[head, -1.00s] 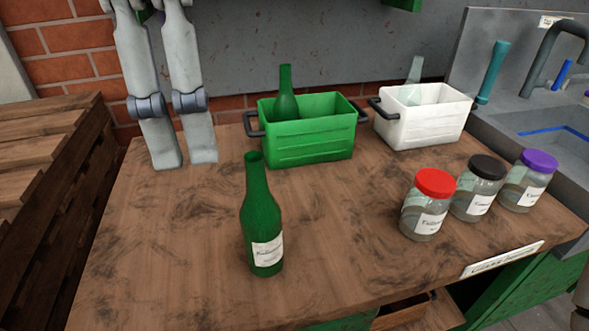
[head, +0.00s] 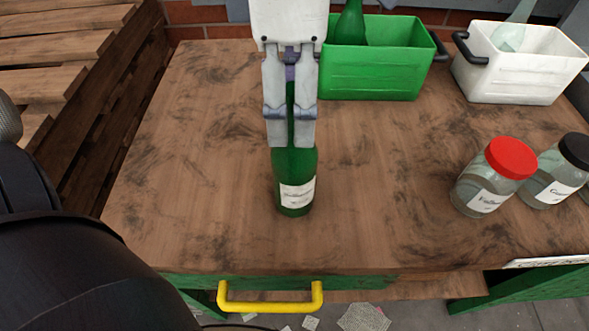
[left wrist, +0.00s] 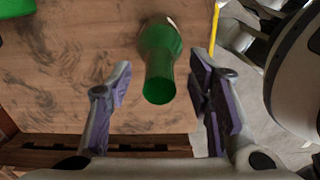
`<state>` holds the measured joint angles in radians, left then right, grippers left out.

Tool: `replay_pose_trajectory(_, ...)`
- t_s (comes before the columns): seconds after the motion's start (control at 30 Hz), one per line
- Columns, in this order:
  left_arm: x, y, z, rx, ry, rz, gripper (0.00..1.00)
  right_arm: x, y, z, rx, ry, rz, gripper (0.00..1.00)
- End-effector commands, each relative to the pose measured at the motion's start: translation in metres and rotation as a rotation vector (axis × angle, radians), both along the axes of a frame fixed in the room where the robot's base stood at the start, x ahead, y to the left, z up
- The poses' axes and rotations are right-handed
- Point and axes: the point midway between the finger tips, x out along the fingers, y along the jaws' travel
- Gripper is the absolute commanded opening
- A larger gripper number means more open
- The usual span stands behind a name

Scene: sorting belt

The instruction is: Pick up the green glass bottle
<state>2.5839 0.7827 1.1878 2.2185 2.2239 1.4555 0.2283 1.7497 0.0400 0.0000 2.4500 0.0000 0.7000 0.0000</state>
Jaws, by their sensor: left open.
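A green glass bottle (head: 295,185) with a white label stands upright on the wooden table (head: 200,150). My left gripper (head: 291,140) is open, and in the head view it covers the bottle's neck. In the left wrist view the bottle (left wrist: 159,70) shows with its mouth toward me, between the two spread fingers of the left gripper (left wrist: 162,100). I see no finger touching the bottle. My right gripper is not in view.
A green crate (head: 375,70) with another green bottle (head: 350,25) stands at the back, beside a white crate (head: 520,75) holding a clear bottle. A red-lidded jar (head: 490,178) and a black-lidded jar (head: 555,172) stand right. A yellow handle (head: 270,307) is at the front.

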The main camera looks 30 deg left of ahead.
Motion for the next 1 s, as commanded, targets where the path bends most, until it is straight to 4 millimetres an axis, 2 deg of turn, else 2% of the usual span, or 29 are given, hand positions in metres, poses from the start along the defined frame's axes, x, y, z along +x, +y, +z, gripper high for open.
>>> replay_pose_trajectory(0.2,0.000,0.000,-0.001,0.000,-0.001,0.000,0.44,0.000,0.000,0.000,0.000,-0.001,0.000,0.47)
replay_pose_trajectory(0.4,0.000,0.000,-0.001,0.000,-0.001,0.000,0.00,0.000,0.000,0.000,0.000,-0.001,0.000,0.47)
replay_pose_trajectory(0.8,0.001,0.000,0.002,0.000,-0.002,0.001,0.00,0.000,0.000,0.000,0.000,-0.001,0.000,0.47)
replay_pose_trajectory(0.93,0.004,-0.002,0.014,0.000,-0.004,0.003,0.00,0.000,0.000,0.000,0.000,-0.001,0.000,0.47)
replay_pose_trajectory(1.0,0.007,-0.004,0.028,-0.001,-0.006,0.007,0.00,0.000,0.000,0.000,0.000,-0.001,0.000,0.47)
